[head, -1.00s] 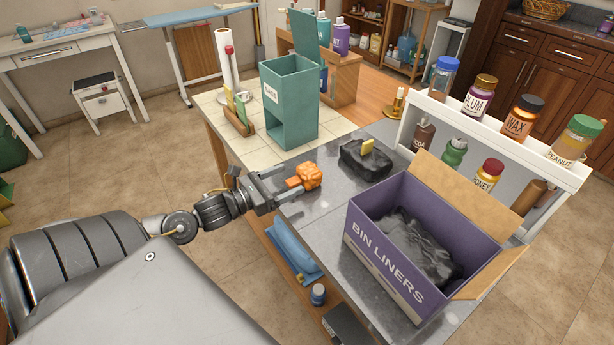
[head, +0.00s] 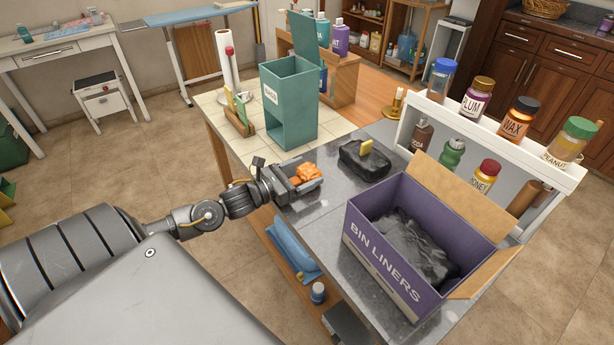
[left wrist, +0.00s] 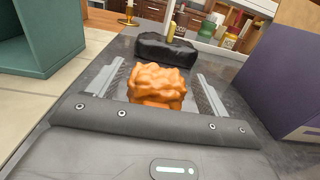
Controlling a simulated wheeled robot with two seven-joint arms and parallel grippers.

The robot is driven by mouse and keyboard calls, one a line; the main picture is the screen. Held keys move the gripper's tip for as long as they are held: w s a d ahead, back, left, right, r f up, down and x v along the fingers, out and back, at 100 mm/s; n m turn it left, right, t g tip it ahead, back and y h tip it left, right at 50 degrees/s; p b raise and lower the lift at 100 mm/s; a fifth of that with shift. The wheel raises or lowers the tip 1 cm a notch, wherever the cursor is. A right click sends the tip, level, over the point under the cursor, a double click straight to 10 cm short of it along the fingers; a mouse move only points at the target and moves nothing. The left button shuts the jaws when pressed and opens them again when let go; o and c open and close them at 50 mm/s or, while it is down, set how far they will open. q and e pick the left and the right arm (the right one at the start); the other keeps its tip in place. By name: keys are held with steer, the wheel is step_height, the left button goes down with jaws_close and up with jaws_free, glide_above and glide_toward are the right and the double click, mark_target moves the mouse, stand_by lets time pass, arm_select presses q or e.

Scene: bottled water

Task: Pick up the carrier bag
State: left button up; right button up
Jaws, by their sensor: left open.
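The carrier bag appears to be the crumpled orange bundle (head: 305,173) on the grey counter. My left gripper (head: 309,177) is open around it, with one finger on each side. In the left wrist view the orange bundle (left wrist: 156,86) sits between the two fingers (left wrist: 160,90), close to the palm, with a visible gap on both sides. A black wrapped bundle with a yellow tag (head: 363,162) lies just beyond it; it also shows in the left wrist view (left wrist: 165,52). My right gripper is not in view.
A purple BIN LINERS box (head: 375,255) with open flaps holds dark bags to the right. A teal BAGS bin (head: 290,105) stands behind on the tiled part. A white shelf with jars (head: 490,140) edges the far right side.

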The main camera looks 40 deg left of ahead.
mark_target(303, 171)
arm_select(q)
steer(key=c, duration=1.1)
steer(key=shift+o, duration=0.2)
steer(key=shift+r, duration=0.15)
step_height(303, 171, up, 10)
steer(key=shift+f, duration=0.2)
steer(key=shift+a+r, duration=0.1)
